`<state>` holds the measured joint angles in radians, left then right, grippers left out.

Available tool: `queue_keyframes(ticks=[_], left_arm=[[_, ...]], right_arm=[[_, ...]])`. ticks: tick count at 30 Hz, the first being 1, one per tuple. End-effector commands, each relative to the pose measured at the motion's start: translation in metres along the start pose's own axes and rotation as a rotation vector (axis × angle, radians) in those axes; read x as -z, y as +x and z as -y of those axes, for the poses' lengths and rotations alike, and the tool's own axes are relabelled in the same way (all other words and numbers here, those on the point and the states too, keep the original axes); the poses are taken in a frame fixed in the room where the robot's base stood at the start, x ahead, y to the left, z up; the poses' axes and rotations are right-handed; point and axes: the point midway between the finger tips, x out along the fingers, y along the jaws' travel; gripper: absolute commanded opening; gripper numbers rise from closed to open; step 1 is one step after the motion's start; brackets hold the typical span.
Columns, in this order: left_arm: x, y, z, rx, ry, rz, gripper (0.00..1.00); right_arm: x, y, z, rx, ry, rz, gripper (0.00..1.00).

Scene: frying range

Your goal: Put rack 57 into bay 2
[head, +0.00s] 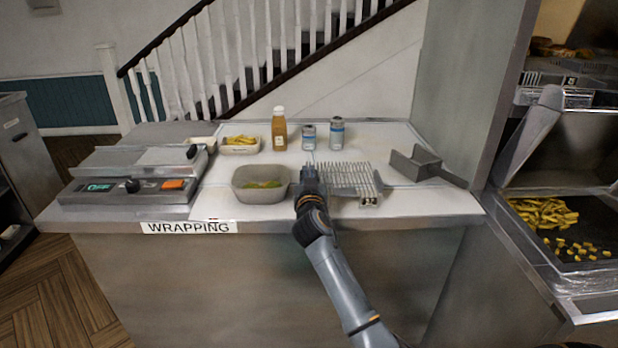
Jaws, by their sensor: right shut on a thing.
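A wire rack (348,177) with thin upright bars is on the white top of the wrapping counter (420,199), right of the middle. It carries a small tag (369,200) at its front right whose number is too small to read. My right gripper (309,178) is at the rack's left end and is shut on it. I cannot tell whether the rack touches the counter or is just above it. My left gripper is not in view. No bay marked 2 can be made out.
A grey tub (261,184) stands close left of my right gripper. A sauce bottle (279,129), two cans (337,133) and a tray of fries (240,144) stand behind. A metal scoop (424,166) lies to the right. A fries station (540,262) is at far right.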

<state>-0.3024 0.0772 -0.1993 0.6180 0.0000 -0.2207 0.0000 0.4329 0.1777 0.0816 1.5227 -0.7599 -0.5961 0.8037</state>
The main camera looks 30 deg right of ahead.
Motion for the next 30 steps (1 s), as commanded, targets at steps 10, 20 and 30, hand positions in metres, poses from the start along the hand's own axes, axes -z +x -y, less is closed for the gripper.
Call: queue_keyframes(ticks=[10, 20, 30], left_arm=[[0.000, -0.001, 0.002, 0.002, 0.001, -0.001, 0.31], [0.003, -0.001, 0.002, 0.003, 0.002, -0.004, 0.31], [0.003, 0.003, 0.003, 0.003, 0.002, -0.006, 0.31]], right_arm=[[-0.009, 0.000, 0.000, 0.001, 0.000, -0.001, 0.15], [-0.008, 0.000, 0.000, 0.001, 0.000, -0.001, 0.31], [-0.014, -0.023, 0.000, 0.002, 0.003, -0.001, 0.31]])
